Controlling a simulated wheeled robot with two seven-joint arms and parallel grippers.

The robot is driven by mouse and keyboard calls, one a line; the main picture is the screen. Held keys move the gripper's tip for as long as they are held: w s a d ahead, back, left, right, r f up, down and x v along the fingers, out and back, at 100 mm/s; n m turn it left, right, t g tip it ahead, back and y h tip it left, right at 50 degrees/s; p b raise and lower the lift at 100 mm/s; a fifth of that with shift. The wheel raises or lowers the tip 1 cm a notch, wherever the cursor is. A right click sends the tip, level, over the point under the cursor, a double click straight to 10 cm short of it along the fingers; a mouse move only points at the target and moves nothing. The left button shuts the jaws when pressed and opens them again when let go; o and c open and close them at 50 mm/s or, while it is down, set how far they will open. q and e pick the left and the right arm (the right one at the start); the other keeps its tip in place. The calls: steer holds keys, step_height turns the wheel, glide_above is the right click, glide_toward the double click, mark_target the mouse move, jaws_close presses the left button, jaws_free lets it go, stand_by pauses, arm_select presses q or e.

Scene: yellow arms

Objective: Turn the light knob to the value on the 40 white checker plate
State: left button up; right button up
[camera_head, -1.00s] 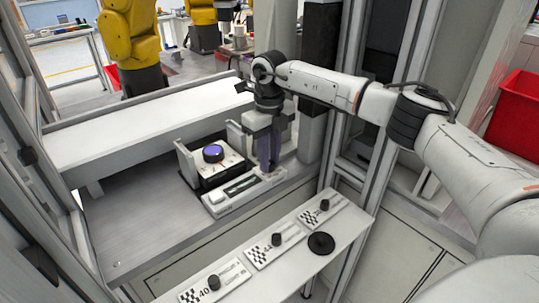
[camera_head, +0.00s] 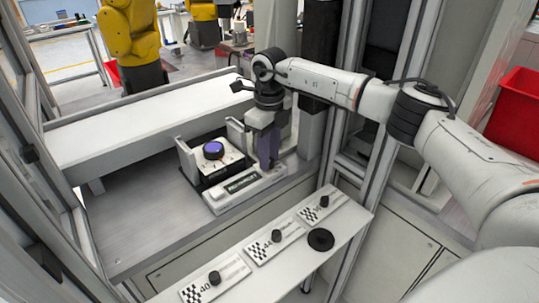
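A round knob with a blue-purple top (camera_head: 213,151) sits on a white dial plate in a black box on the grey bench. The 40 white checker plate (camera_head: 214,281) lies at the near left end of the white shelf, with a small black knob on it. My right gripper (camera_head: 270,160) points down just right of the blue-topped knob, above the right end of the white device. It is apart from the knob. Its fingers overlap in this view, so their opening is hidden. My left gripper is not in view.
Two more checker plates, middle (camera_head: 274,244) and far (camera_head: 321,207), lie on the shelf beside a black disc (camera_head: 320,240). A white device with a display (camera_head: 243,183) fronts the black box. A white raised beam (camera_head: 140,125) runs behind. Bare bench lies left.

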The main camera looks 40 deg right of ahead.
steer(key=shift+o, duration=0.9)
step_height(320, 180, up, 10)
steer(key=shift+r+b, duration=0.2)
steer(key=shift+b, duration=0.2)
